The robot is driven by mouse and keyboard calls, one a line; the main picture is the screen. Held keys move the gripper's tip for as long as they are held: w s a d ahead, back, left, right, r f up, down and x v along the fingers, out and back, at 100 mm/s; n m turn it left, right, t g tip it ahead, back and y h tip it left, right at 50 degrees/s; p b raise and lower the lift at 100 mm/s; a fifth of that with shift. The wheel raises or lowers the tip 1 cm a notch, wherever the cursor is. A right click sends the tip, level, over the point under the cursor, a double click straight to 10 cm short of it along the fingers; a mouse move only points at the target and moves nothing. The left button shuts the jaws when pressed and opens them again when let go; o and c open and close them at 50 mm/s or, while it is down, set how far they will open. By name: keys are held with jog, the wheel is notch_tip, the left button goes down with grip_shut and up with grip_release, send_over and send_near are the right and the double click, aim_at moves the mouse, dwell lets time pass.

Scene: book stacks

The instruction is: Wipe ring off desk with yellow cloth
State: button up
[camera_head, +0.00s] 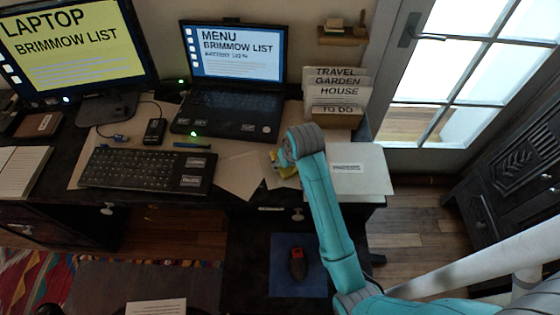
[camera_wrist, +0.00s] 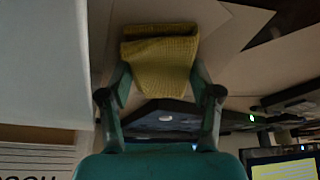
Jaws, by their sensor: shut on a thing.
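A yellow cloth (camera_wrist: 160,60) is between the two fingers of my gripper (camera_wrist: 160,88) in the wrist view, and the gripper is shut on it. In the head view a small yellow patch of the cloth (camera_head: 286,170) shows beside the end of my teal arm, over the desk's papers. My gripper is mostly hidden behind the arm in the head view. The desk (camera_head: 215,215) is dark, with paper sheets lying on it. I cannot see a ring mark on the desk in either view; the arm, cloth and papers cover part of the surface.
A laptop (camera_head: 225,110) stands behind the cloth, with a keyboard (camera_head: 145,170) to the left. A white folder or box (camera_head: 360,172) lies just right of the arm. Card holders (camera_head: 335,95) stand at the back right. A glass door (camera_head: 470,80) is at the right.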

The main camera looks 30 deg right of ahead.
jog(key=shift+s+d+f, duration=0.2)
jog(key=shift+s, duration=0.05)
jog(key=shift+w+r, duration=0.15)
jog(key=shift+r, duration=2.95)
jog(key=shift+r, duration=0.1)
jog(key=shift+r, duration=1.4)
jog(key=shift+a, duration=0.1)
